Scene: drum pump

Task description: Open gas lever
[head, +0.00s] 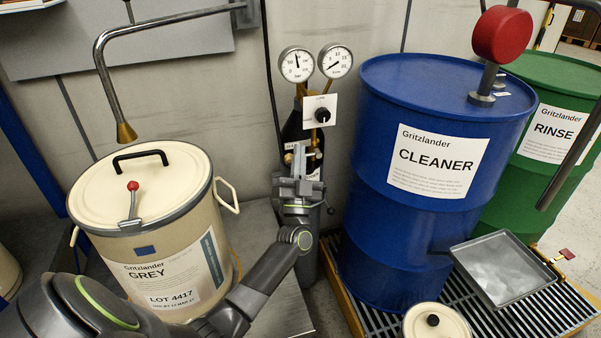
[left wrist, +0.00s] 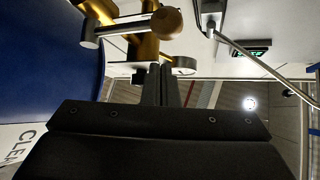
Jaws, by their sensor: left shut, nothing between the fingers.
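A dark gas cylinder (head: 290,131) stands at the back wall, topped by two round gauges (head: 297,64) and a white plate with a black knob (head: 323,115). In the left wrist view a gas lever (left wrist: 125,28), a silver bar with a tan ball end, sits at a brass fitting. A small brass-coloured ball (head: 288,159) shows beside my gripper in the head view. My left gripper (head: 299,150) is shut and empty in front of the cylinder, hiding part of it. In the left wrist view its fingertips (left wrist: 160,70) lie just below the ball, seemingly apart from it. My right gripper is out of view.
A blue CLEANER drum (head: 400,230) stands close on the right, with a green RINSE drum (head: 560,85) behind. A cream GREY drum (head: 160,255) stands left under a bent pipe (head: 105,70). A metal tray (head: 503,270) lies on the grating (head: 540,310).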

